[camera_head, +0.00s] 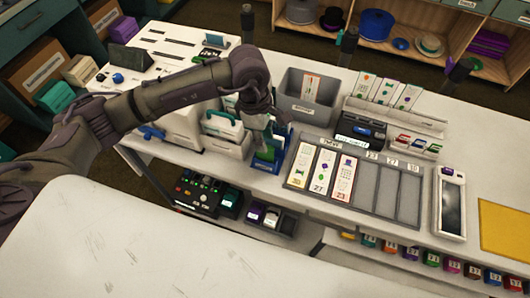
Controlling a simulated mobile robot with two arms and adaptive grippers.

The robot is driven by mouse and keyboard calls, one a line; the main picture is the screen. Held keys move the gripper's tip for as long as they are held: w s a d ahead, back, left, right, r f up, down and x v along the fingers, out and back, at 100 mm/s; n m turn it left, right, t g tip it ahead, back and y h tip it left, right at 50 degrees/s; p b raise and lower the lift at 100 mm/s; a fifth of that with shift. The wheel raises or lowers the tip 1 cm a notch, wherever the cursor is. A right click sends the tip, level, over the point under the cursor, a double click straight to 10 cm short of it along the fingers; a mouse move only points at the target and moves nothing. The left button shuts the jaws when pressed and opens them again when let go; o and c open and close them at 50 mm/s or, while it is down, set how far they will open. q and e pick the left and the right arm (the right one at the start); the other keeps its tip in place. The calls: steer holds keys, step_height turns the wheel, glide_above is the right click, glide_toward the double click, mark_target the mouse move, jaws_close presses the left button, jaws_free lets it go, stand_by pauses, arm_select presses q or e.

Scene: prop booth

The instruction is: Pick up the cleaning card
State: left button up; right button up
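My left arm reaches in from the left, and its gripper (264,122) points down at the counter's near edge. The gripper is directly above a small blue holder (267,157) with a green and pale piece at its top. I cannot tell whether the fingers touch that piece, and they are too small and dark to show their opening. No card can be clearly identified as the cleaning card; it may be the piece in the blue holder, partly hidden by the gripper. My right gripper is out of view.
A grey bin (307,104) stands behind, and a card tray (393,194) with three printed cards lies to the right. White boxes (226,130) crowd the left side. A white tablet-like device (451,203) and a yellow mat (503,228) lie farther right.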

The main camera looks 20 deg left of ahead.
mark_target(265, 157)
arm_select(q)
steer(key=shift+f, duration=0.35)
steer(key=f+p, duration=0.2)
steer(key=f, duration=0.1)
steer(key=f+p, duration=0.1)
steer(key=f, duration=0.1)
steer(key=shift+d+f, duration=0.2)
steer(key=shift+d, duration=0.05)
jaws_close()
